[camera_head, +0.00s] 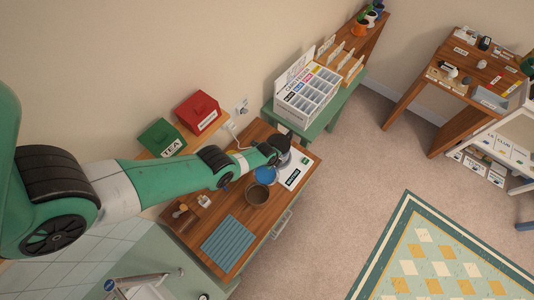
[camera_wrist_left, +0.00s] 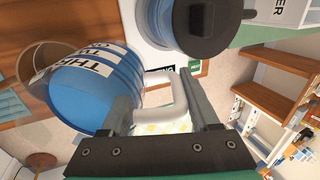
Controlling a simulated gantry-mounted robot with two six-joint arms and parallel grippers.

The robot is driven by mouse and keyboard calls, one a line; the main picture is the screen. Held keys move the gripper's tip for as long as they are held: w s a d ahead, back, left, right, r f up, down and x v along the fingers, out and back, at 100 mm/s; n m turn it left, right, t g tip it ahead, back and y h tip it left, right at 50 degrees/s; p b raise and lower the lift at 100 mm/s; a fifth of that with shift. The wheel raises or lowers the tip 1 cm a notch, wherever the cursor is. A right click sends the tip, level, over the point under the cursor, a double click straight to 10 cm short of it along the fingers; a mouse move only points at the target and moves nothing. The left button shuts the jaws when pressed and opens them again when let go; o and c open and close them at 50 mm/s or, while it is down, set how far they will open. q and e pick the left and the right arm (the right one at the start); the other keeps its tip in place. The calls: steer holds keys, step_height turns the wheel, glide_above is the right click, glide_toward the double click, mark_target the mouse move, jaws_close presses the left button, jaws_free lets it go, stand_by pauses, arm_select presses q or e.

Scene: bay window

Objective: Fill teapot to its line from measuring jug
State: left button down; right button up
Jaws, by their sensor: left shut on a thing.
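A blue round vessel with a white label and white handle (camera_wrist_left: 95,88) fills the left of the left wrist view; only parts of the label's words show. I cannot tell whether it is the measuring jug or the teapot. My left gripper (camera_wrist_left: 168,110) is shut on its white handle. In the head view the left arm reaches over the wooden table, and the gripper's end (camera_head: 272,155) is near a blue round shape (camera_head: 265,175). A dark-topped, blue-sided vessel (camera_wrist_left: 197,25) stands close by, apart from the gripper. No fill line is visible. My right gripper is not in view.
A brown bowl (camera_head: 258,196) and a blue ribbed mat (camera_head: 228,243) are on the table (camera_head: 205,228). A white labelled board (camera_head: 295,172) lies at the right edge. Green TEA (camera_head: 161,139) and red (camera_head: 198,112) boxes stand behind. A sectioned white box (camera_head: 308,97) stands farther back.

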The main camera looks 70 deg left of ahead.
arm_select(q)
steer(key=shift+w+r+t, duration=0.1)
steer(key=shift+r+t, duration=0.2)
steer(key=shift+p, duration=0.3)
steer(key=shift+r, duration=0.2)
steer(key=shift+p, duration=0.3)
steer(key=shift+r+t+y, duration=0.15)
steer(key=shift+t+y, duration=0.25)
steer(key=shift+r+p, duration=0.2)
steer(key=shift+p, duration=0.2)
